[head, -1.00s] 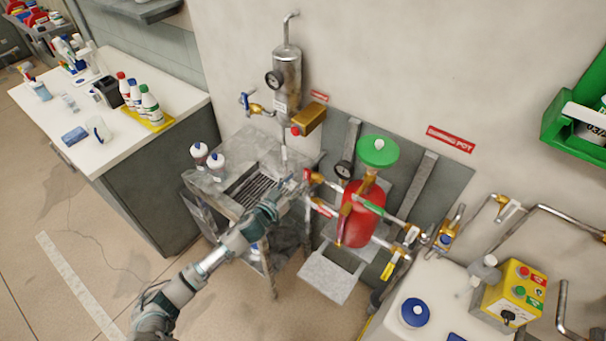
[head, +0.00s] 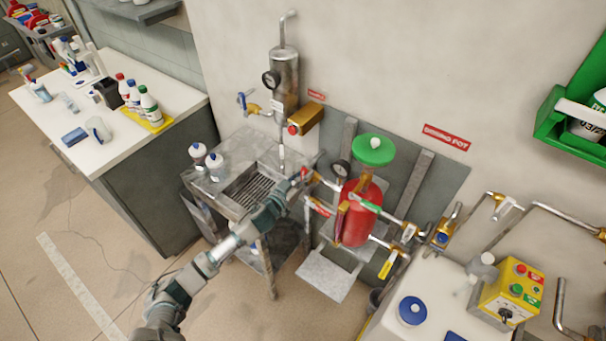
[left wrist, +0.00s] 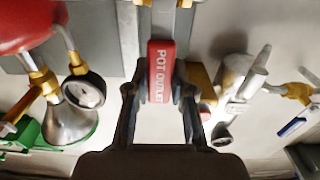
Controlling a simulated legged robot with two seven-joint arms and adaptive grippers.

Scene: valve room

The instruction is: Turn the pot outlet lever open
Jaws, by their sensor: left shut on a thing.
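The red dosing pot (head: 356,222) stands against the wall panel, with a green funnel (head: 374,150) on top. The red pot outlet lever (left wrist: 160,72), marked "POT OUTLET", lies between the fingers of my left gripper (left wrist: 158,98) in the left wrist view. The gripper is shut on this lever. In the head view, my left gripper (head: 292,184) is at the left of the pot, beside its upper left pipework. The gripper and its small size there hide most of the lever. My right gripper is not in view.
A metal sink stand (head: 228,205) with two white bottles is left of my gripper. A pressure gauge (left wrist: 84,91) is close by. A brass valve with a blue handle (head: 243,102) is higher on the wall. A yellow control box (head: 508,292) stands at right.

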